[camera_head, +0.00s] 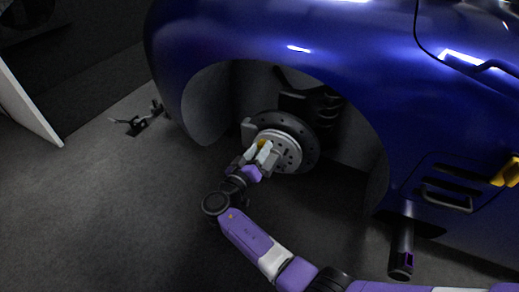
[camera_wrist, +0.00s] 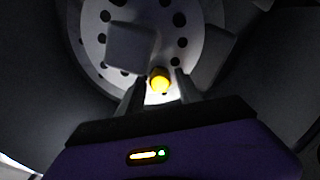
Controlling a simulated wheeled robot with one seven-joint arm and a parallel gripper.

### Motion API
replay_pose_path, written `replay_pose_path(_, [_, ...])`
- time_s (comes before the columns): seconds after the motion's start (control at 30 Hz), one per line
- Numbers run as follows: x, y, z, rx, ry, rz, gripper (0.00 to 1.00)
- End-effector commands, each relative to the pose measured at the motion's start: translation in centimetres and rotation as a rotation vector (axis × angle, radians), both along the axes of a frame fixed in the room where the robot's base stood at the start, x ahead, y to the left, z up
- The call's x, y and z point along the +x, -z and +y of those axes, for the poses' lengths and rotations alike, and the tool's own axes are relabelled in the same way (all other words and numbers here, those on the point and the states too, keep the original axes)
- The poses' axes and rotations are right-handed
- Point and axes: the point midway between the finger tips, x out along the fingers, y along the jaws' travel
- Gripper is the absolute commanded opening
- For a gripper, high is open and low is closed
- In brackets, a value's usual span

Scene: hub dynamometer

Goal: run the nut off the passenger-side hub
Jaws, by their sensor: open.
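The passenger-side hub (camera_head: 290,150) is a pale round face with dark holes, in front of a dark brake disc in the open wheel arch. It also fills the upper part of the wrist view (camera_wrist: 115,18). A yellow nut (camera_head: 262,143) shows by the hub face in the head view. In the wrist view the nut (camera_wrist: 159,80) is near the middle, between my fingers. My gripper (camera_head: 260,154) is at the hub with its jaws open, a finger on either side of the nut in the wrist view (camera_wrist: 162,72). I cannot tell whether either finger touches it.
A yellow part (camera_head: 508,172) shows at the far right. A small dark object (camera_head: 135,122) lies on the floor at left, near a white panel (camera_head: 25,105). The floor (camera_head: 90,210) at lower left is clear.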

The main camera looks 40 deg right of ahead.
Motion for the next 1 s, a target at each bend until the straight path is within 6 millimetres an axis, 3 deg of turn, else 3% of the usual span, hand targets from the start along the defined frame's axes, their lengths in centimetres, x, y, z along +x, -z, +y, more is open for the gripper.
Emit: replay_pose_path(1.0, [0.01, -0.03, -0.05, 0.275, 0.001, -0.671, 0.41])
